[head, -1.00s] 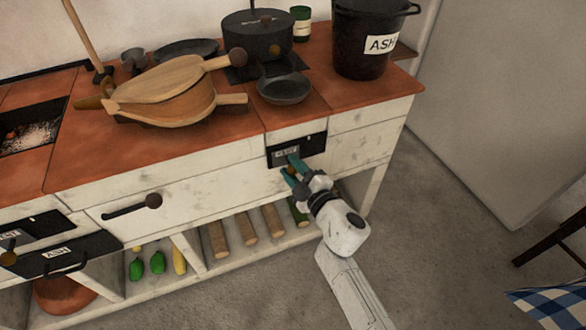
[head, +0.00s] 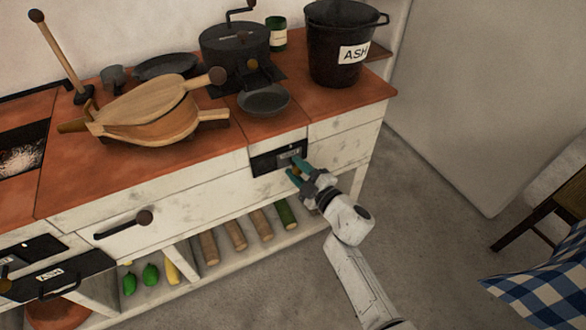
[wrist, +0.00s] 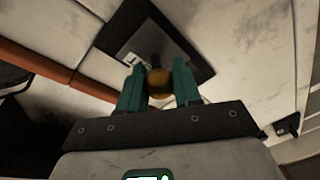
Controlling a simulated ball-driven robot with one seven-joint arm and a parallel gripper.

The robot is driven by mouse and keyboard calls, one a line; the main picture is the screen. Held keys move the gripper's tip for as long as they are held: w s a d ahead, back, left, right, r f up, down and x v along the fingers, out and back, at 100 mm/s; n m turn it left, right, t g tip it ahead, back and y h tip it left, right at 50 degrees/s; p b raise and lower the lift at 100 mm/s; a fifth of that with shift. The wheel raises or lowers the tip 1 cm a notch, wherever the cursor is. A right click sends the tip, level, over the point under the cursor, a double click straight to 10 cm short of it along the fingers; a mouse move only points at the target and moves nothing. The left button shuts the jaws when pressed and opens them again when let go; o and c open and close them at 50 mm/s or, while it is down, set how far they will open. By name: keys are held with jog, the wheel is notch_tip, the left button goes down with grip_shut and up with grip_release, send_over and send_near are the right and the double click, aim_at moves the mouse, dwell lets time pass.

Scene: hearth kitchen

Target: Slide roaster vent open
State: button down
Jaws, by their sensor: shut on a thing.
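The roaster vent is a black plate (head: 264,163) on the white front of the counter, below the small dark pan. Its grey labelled slide (head: 289,154) sits toward the right part of the plate, with dark plate showing to its left. My gripper (head: 298,165) has its teal fingers at the slide. In the wrist view, the fingers are shut on a round brass knob (wrist: 159,82), one finger on each side. The black plate (wrist: 188,50) and part of the grey slide (wrist: 127,58) show behind it. The knob is mostly hidden in the head view.
On the counter (head: 205,170) stand the roaster (head: 235,45), a dark pan (head: 263,101), bellows (head: 150,115) and an ash bucket (head: 335,65). A drawer handle (head: 122,225) sticks out at left. Logs (head: 235,234) lie on the low shelf.

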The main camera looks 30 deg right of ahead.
jog(key=shift+d, duration=0.25)
jog(key=c, duration=0.8)
grip_release()
jog(key=shift+s, duration=0.15)
jog(key=p+v, duration=0.3)
jog(key=v, duration=0.7)
jog(key=shift+s, duration=0.3)
